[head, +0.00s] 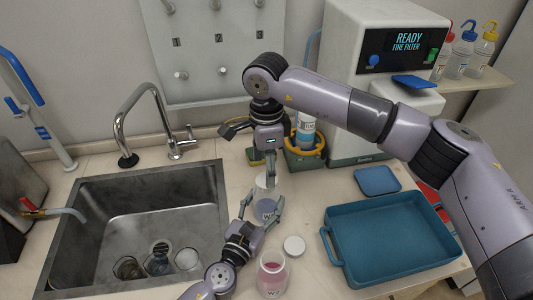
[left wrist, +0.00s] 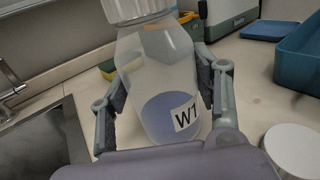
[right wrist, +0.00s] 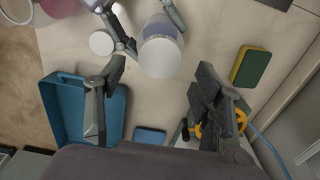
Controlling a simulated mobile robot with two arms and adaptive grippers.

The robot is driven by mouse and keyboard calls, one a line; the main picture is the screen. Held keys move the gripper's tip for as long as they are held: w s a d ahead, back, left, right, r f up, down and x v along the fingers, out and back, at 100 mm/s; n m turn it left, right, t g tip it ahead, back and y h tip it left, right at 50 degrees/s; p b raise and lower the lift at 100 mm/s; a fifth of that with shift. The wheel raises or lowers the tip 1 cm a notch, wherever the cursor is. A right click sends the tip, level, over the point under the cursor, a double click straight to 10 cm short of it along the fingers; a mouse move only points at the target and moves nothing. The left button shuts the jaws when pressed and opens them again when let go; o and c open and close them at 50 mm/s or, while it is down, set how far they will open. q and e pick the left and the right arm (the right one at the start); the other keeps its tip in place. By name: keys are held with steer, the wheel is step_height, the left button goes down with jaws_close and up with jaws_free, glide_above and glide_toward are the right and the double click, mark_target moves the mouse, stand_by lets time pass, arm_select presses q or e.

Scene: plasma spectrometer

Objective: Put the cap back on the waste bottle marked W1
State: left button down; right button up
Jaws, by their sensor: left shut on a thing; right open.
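The waste bottle marked W1 (left wrist: 158,85) is clear with blue liquid and stands upright on the counter. It also shows in the head view (head: 265,209). My left gripper (head: 262,206) is shut around its body. A white ribbed cap (left wrist: 138,8) sits on its mouth; whether it is screwed down I cannot tell. From above, the white top (right wrist: 160,58) shows in the right wrist view. My right gripper (head: 268,161) points down just above the bottle. Its fingers (right wrist: 162,85) are spread wide and empty in the right wrist view.
A second white cap (head: 294,246) lies flat on the counter beside an open bottle with pink liquid (head: 272,272). A blue tray (head: 335,248) stands to the right, the sink (head: 75,190) to the left. A sponge (right wrist: 250,67) and a bottle in a yellow-rimmed holder (head: 305,155) are behind.

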steer(key=shift+f, duration=2.1)
steer(key=c, duration=1.2)
steer(key=m, duration=0.5)
steer(key=o, duration=1.3)
steer(key=shift+r, duration=2.3)
